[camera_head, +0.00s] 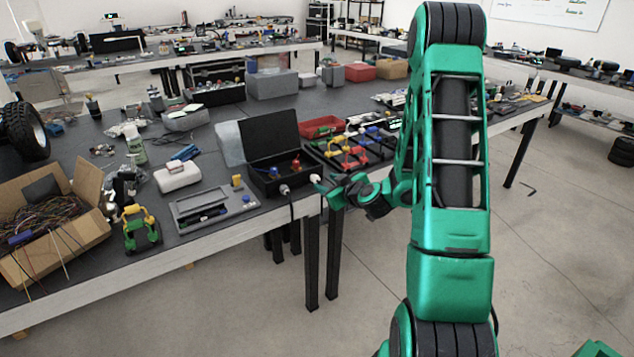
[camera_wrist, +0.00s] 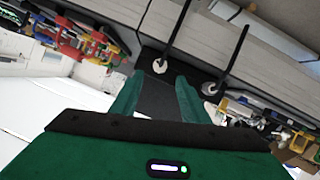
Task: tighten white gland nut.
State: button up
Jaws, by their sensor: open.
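The black box (camera_head: 271,150) stands open at the table's front edge, and its dark side also shows in the wrist view (camera_wrist: 158,103). Two pale gland nuts are on its front: one on the left (camera_head: 284,189), with a dark cable hanging below, and a white one on the right (camera_head: 315,178). In the wrist view the right one (camera_wrist: 159,66) appears between my fingertips, and the other (camera_wrist: 209,88) lies outside them. My gripper (camera_head: 323,186) is open, close to the right gland nut. I cannot tell whether the fingers touch it.
A grey tray-like device (camera_head: 212,208) and a white case (camera_head: 177,176) lie left of the box. Red and yellow clamps (camera_head: 352,155) sit to its right. A cardboard box of wires (camera_head: 45,225) is at far left.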

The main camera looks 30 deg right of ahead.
aim_at(317, 179)
jog(key=x, duration=0.7)
jog(key=shift+w+f, duration=0.2)
jog(key=shift+w, duration=0.15)
grip_shut()
jog(key=shift+d, duration=0.15)
